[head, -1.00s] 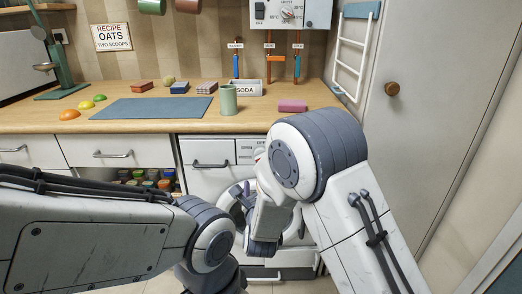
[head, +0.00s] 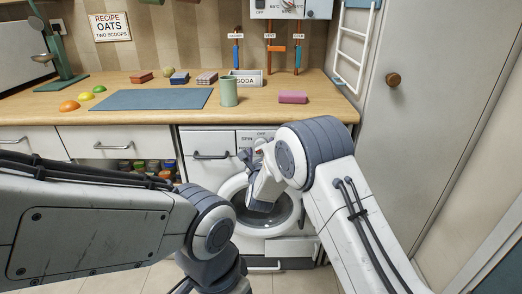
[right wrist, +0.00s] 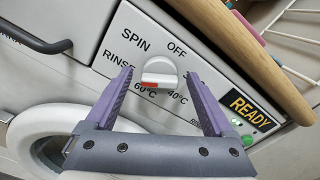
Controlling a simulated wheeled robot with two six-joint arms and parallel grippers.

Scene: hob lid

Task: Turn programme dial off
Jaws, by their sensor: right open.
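The programme dial (right wrist: 160,68) is a white round knob on the washing machine's control panel (right wrist: 132,20), in the right wrist view. Labels SPIN, OFF, RINSE, 60°C and 40°C surround it. A red mark shows on its lower-left edge, on the side of RINSE and 60°C, away from OFF. My right gripper (right wrist: 159,74) is open, with one purple finger on each side of the dial; I cannot tell whether they touch it. In the head view my right gripper (head: 250,156) is at the panel, and the dial is mostly hidden. My left gripper is out of view.
The round door (head: 287,218) of the washing machine is below the panel. The wooden worktop edge (right wrist: 250,55) juts out close above. A drawer handle (head: 211,156) is to the left.

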